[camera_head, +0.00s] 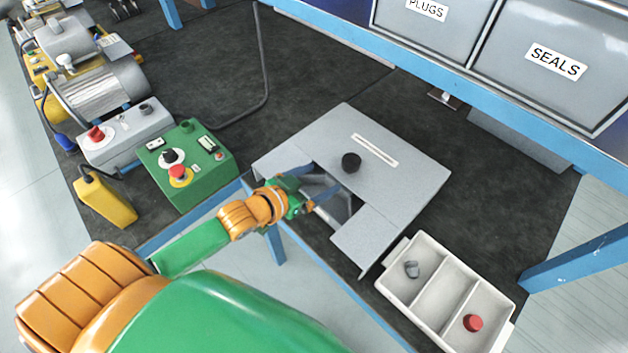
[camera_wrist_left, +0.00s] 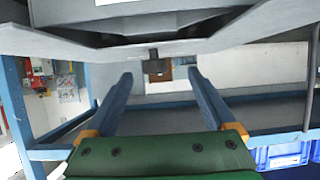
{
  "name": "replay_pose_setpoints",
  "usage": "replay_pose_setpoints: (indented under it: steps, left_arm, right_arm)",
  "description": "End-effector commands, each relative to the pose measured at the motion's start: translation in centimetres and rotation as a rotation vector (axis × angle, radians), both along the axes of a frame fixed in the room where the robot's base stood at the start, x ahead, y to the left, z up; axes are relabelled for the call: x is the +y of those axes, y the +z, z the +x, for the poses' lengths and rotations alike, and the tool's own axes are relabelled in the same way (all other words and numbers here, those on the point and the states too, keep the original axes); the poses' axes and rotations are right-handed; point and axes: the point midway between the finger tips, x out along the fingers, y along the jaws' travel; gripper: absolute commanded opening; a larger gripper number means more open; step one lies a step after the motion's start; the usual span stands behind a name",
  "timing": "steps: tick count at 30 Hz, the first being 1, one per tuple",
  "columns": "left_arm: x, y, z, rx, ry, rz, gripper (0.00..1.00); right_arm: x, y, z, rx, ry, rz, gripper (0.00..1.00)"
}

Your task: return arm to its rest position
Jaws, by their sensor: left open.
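My left arm comes in from the lower left of the head view. Its gripper (camera_head: 322,188) is at the notched front-left edge of a grey raised plate (camera_head: 405,185). In the left wrist view the gripper (camera_wrist_left: 160,92) shows two blue fingers spread apart with nothing between them. That view looks under a grey surface, and a small dark part (camera_wrist_left: 158,67) hangs below it beyond the fingertips. A black round knob (camera_head: 351,162) stands on the plate's top, apart from the gripper. My right gripper is not in view.
A three-part white tray (camera_head: 413,313) holds a grey piece (camera_head: 411,269) and a red cap (camera_head: 473,323); its middle compartment is empty. A green control box (camera_head: 187,165) stands left of the plate. Bins and a blue rail (camera_head: 470,85) cross the back. Dark bench surface lies clear behind the plate.

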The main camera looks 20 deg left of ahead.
Motion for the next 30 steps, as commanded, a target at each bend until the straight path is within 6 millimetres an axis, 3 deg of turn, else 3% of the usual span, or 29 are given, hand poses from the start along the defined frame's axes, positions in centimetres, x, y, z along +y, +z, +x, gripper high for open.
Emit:
replay_pose_setpoints:
  steps: [7, 10, 18, 26, 27, 30]
  left_arm:
    - [0.0, 0.0, 0.0, 0.001, 0.0, 0.0, 0.89]
    - [-0.5, -0.9, -1.0, 0.053, 0.013, 0.017, 0.89]
    - [-0.8, -5.2, -8.8, 0.426, 0.101, 0.153, 0.89]
    - [0.1, -6.4, -17.8, 0.787, 0.172, 0.224, 0.89]
    - [0.2, -7.0, -18.6, 0.826, 0.174, 0.233, 0.89]
    - [0.1, -10.1, -18.0, 0.84, 0.168, 0.242, 0.89]
  right_arm:
    - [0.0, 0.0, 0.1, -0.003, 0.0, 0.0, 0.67]
    - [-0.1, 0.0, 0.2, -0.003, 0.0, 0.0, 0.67]
    - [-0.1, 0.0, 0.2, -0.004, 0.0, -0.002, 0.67]
    - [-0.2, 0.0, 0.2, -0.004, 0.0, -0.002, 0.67]
    - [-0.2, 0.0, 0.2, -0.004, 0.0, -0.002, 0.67]
    - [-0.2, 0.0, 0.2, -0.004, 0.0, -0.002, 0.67]
